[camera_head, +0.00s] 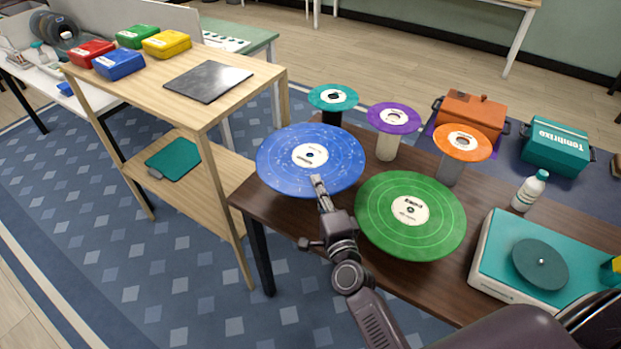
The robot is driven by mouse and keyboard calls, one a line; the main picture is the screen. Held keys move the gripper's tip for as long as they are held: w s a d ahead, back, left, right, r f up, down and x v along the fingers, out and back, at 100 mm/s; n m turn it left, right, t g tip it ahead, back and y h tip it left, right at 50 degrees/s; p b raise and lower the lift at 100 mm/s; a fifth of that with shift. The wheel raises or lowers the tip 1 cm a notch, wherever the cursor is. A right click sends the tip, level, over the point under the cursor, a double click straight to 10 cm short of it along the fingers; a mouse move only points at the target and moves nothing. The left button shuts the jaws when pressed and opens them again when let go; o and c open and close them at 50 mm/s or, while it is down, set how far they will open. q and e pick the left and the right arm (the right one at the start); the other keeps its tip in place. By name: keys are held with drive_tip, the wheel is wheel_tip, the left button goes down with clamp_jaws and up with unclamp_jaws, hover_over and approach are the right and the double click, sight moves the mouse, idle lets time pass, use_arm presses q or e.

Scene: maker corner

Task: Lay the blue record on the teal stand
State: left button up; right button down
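The blue record (285,165), with a white label, is roughly level over the left end of the dark wooden table. Its left side reaches past the table edge. My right gripper (317,181) is at its near rim, one finger on top; it looks shut on the record, though the lower finger is hidden. A teal disc with a pale label (345,91) tops a short dark post behind the blue record. A teal-topped turntable (500,250) with a dark teal platter (540,264) stands at the right. I cannot tell which is the teal stand. My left gripper is not in view.
A green record (385,225) is right of my gripper. Purple (380,118) and orange (445,144) discs top posts behind it. A white bottle (527,192), an orange box (470,109) and a teal box (556,148) stand farther right. A wooden shelf (240,95) is at left.

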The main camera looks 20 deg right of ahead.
sight(311, 173)
drive_tip(key=w, duration=0.4)
drive_tip(key=shift+w+d+f, duration=0.15)
drive_tip(key=shift+w+f, duration=0.2)
drive_tip(key=shift+f, duration=0.05)
drive_tip(key=shift+w+f+b, duration=0.1)
drive_tip(key=shift+b, duration=0.2)
wheel_tip(311, 173, down, 5)
drive_tip(key=b, duration=0.5)
drive_tip(key=shift+f, duration=0.3)
drive_tip(key=shift+r, duration=0.1)
drive_tip(key=shift+f+b, duration=0.6)
